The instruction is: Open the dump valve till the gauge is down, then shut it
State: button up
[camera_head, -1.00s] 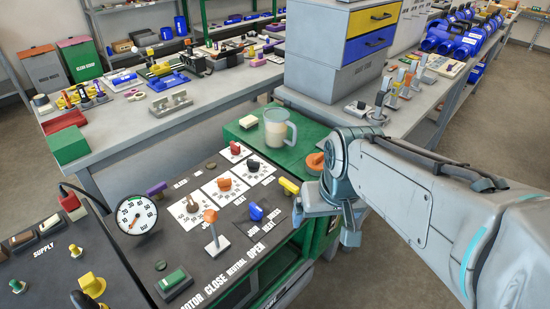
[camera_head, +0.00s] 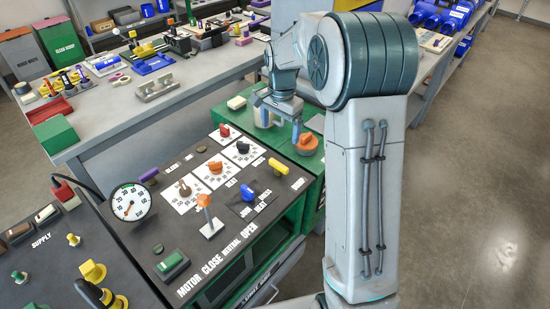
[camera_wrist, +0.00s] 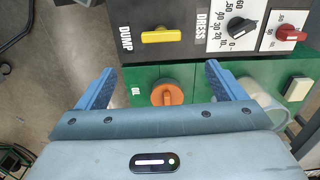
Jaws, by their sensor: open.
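The dump valve is a yellow bar handle (camera_wrist: 168,36) beside the word DUMP in the wrist view, lying crosswise there. In the head view the yellow handle (camera_head: 279,166) is at the panel's right edge. The round white gauge (camera_head: 131,202) stands at the panel's left; its needle is too small to read surely. My gripper (camera_wrist: 158,72) is open and empty, its blue fingers pointing toward the panel, short of the yellow handle and apart from it. In the head view my gripper (camera_head: 280,121) hangs over the green cart top behind the panel.
An orange round knob (camera_wrist: 166,95) lies between my fingers in the wrist view, on the green top. A clear mug (camera_wrist: 262,103) stands to its right. Black and red knobs (camera_wrist: 240,27) (camera_wrist: 290,33) sit right of the yellow handle. An orange-tipped lever (camera_head: 206,207) rises from the panel.

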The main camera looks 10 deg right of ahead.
aim_at(278, 164)
jog(key=f, duration=0.4)
jog(key=f+p, duration=0.1)
jog(key=f, duration=0.9)
jog(key=shift+w+f, duration=0.1)
jog(key=shift+w, duration=0.15)
jog(key=c, duration=1)
